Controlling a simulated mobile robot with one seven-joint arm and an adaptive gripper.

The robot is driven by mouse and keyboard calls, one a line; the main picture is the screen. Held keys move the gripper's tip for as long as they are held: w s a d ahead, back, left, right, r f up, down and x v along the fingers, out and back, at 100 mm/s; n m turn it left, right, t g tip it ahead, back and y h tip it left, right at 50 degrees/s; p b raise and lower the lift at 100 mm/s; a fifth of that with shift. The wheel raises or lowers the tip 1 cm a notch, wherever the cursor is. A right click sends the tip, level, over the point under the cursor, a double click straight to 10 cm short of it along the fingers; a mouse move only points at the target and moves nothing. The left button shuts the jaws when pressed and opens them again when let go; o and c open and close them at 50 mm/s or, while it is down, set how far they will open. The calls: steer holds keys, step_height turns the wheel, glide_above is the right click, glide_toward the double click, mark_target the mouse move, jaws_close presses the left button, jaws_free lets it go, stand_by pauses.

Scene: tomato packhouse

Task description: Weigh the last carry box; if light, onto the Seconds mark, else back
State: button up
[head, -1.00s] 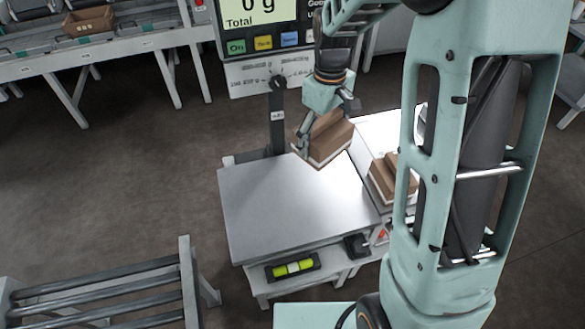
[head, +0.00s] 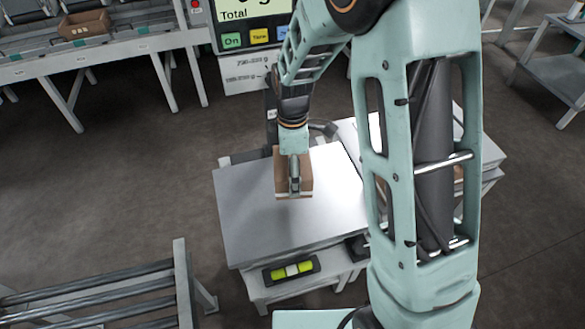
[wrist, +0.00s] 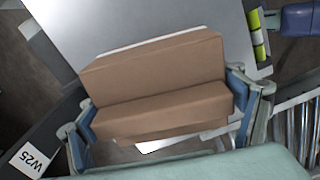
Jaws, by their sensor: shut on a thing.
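My gripper (head: 294,188) is shut on a brown cardboard carry box (head: 281,168). In the wrist view the box (wrist: 160,80) fills the middle, with a blue-padded finger at each end. In the head view the box is over the steel scale plate (head: 245,215), toward its back right. I cannot tell whether the box touches the plate. The scale display (head: 262,14) behind is cut off at the top, and its reading is mostly out of view. No Seconds mark can be made out.
A yellow-green level (head: 291,270) sits at the scale's front. A roller conveyor (head: 95,300) is at the lower left. A sorting bench with a brown crate (head: 84,24) stands at the back left. My arm hides much of the table on the right.

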steer(key=shift+f+b, duration=2.05)
steer(key=shift+f, duration=1.1)
steer(key=shift+f, duration=0.3)
steer(key=o, duration=1.2)
steer(key=shift+c, duration=0.8)
steer(key=shift+r+p, duration=2.5)
steer(key=shift+r, duration=1.05)
